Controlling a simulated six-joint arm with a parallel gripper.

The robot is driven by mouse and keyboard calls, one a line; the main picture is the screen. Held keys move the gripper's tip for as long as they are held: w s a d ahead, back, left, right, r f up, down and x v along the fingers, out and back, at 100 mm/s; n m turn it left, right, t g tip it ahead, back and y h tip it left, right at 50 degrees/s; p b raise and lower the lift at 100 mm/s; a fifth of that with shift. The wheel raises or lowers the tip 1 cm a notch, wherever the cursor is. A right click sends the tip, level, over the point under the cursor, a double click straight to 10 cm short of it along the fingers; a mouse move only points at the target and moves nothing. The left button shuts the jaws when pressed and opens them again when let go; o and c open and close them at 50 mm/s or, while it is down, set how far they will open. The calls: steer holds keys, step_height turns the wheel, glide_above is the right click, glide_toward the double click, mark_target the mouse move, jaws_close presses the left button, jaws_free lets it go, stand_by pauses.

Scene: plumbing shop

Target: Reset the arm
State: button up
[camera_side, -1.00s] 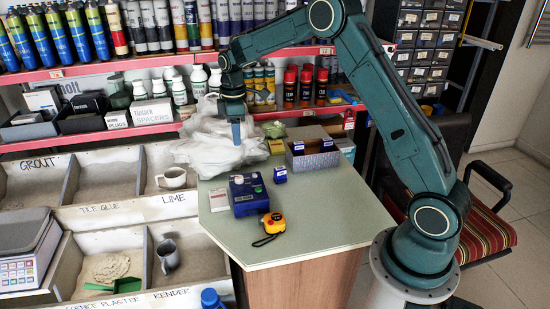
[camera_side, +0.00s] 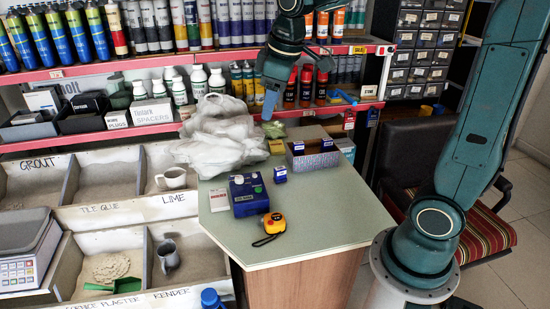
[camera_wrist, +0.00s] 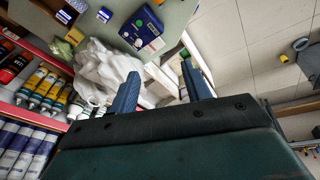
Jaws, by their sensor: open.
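My gripper (camera_side: 270,104) hangs with its fingers down, above the back of the table and in front of the shelves in the side view. In the wrist view my gripper (camera_wrist: 158,88) shows two blue fingers spread apart with nothing between them. The table (camera_side: 330,215) has a pale green top. A blue box (camera_side: 247,195) stands on it, and it also shows in the wrist view (camera_wrist: 143,30). A yellow tape measure (camera_side: 274,223) lies near the front edge. A small blue box (camera_side: 280,174) sits behind.
White plastic bags (camera_side: 222,140) are heaped at the table's back left. A cardboard box (camera_side: 307,135) and a grey patterned box (camera_side: 313,155) stand at the back. Shelves of tubes and bottles (camera_side: 290,92) are close behind my gripper. The table's right part is clear.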

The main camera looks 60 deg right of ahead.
steer(key=s+a+m+t, duration=0.1)
steer(key=s+m, duration=0.1)
steer(key=s, duration=0.7)
steer(key=s+a+f+m+t, duration=0.1)
steer(key=s+a+m, duration=0.1)
steer(key=s, duration=0.7)
steer(key=shift+a+f, duration=0.15)
steer(key=shift+a, duration=0.15)
steer(key=shift+w, duration=0.1)
steer(key=shift+c, duration=0.5)
